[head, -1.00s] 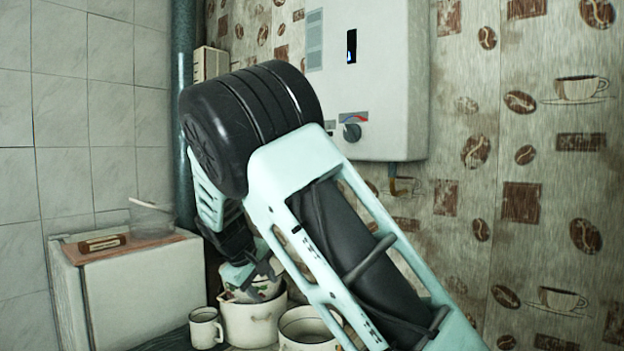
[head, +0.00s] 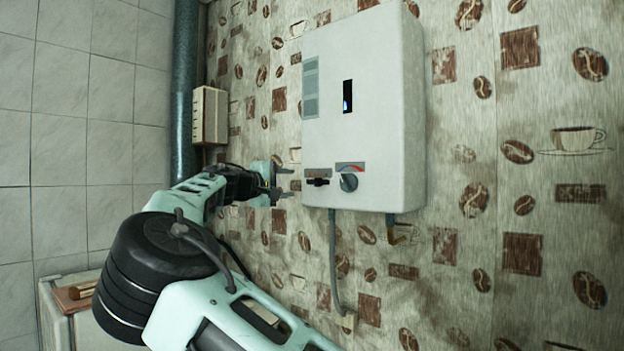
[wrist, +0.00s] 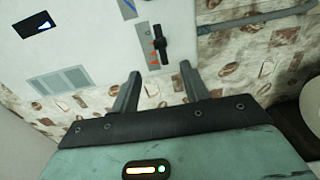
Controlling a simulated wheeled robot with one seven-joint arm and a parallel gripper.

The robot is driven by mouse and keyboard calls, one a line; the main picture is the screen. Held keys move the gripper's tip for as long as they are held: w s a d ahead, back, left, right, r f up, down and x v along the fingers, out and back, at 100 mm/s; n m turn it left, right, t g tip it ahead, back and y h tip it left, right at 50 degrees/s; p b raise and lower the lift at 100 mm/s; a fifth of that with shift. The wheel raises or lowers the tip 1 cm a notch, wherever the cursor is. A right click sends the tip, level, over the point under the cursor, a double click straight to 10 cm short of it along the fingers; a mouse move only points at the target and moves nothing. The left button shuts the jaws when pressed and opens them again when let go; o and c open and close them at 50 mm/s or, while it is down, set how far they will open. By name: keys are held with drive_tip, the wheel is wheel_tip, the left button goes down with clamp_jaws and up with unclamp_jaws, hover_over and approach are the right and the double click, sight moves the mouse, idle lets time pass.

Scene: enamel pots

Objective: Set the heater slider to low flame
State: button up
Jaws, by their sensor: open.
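The white wall heater (head: 362,115) hangs on the patterned wall. Its slider (head: 318,182) is a small black handle on a grey plate at the lower left of the front, left of the round knob (head: 349,182). My gripper (head: 286,182) is open, just left of the heater at about slider height, fingers pointing right. In the wrist view the slider (wrist: 161,44) lies beyond the gap between my two fingertips (wrist: 162,74), apart from them. Orange flame marks (wrist: 154,56) show beside the handle. I cannot tell the slider's exact setting.
A dark vertical pipe (head: 186,90) and a small beige box (head: 209,115) are at the left. Wall right of the heater is clear.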

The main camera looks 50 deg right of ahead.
sight(315, 182)
drive_tip(key=d+p, duration=0.1)
drive_tip(key=d, duration=0.2)
drive_tip(key=d+p, duration=0.1)
drive_tip(key=d, duration=0.2)
drive_tip(key=d+p, duration=0.1)
drive_tip(key=d, duration=0.3)
drive_tip(key=shift+w+r+p, duration=0.15)
drive_tip(key=shift+w+p, duration=0.2)
drive_tip(key=shift+p, duration=0.05)
drive_tip(key=shift+d+f, duration=0.2)
drive_tip(key=shift+d, duration=0.5)
drive_tip(key=shift+w, duration=0.15)
clamp_jaws()
